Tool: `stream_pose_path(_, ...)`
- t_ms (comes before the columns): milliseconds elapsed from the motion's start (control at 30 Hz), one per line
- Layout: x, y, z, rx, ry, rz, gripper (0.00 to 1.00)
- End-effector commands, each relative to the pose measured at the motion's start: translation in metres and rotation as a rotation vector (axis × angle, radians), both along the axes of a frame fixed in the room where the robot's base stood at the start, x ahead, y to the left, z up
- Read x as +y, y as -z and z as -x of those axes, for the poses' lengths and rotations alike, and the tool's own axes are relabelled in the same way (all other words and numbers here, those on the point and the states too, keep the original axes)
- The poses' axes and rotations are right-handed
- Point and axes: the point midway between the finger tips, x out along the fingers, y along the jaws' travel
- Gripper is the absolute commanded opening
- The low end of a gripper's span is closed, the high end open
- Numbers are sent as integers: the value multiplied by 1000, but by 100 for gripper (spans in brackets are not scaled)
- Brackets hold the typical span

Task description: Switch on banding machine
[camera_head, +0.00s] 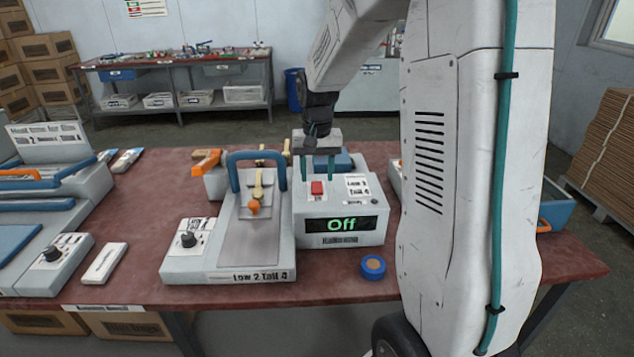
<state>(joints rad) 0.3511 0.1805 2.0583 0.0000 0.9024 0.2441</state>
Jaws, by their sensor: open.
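A white box-shaped machine (375,235), which appears to be the banding machine, stands on the red-brown table. Its dark display reads "Off" in green. A red button (317,188) sits on its sloped top, left of a printed label; the small lettering on its front is not clear. My gripper (317,177) points down just above and behind the red button. Its two teal fingers are apart, with nothing seen between them. Whether a fingertip touches the machine's top cannot be told.
A blue round tape roll (373,267) lies at front right. Another blue-and-white machine (60,205) fills the left. My arm hides the right side.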

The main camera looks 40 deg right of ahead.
Motion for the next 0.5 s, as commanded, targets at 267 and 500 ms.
stream_pose_path(267, 1, 31, 1, 2, -1, -1, 49)
stream_pose_path(500, 0, 34, 1, 0, -1, 0, 49)
